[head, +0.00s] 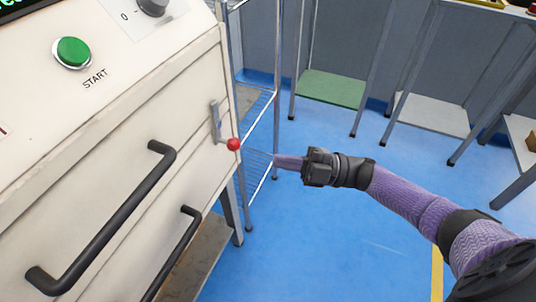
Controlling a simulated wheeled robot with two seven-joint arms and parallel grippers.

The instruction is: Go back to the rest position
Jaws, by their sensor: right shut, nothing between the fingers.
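My right gripper (287,162) shows in the middle of the head view, at the end of my purple arm that comes in from the lower right. Its fingers are shut with nothing between them and point left. The fingertips are to the right of a small lever with a red ball knob (233,144) on the machine's side edge, apart from it in the picture. My left gripper is out of view.
The cream coil winder (120,130) fills the left, with a green START button (72,53), a dark dial (153,6) and black bar handles (110,220). A wire shelf rack (260,165) stands behind it. Grey-legged tables line the back. Blue floor (320,240) is clear below my arm.

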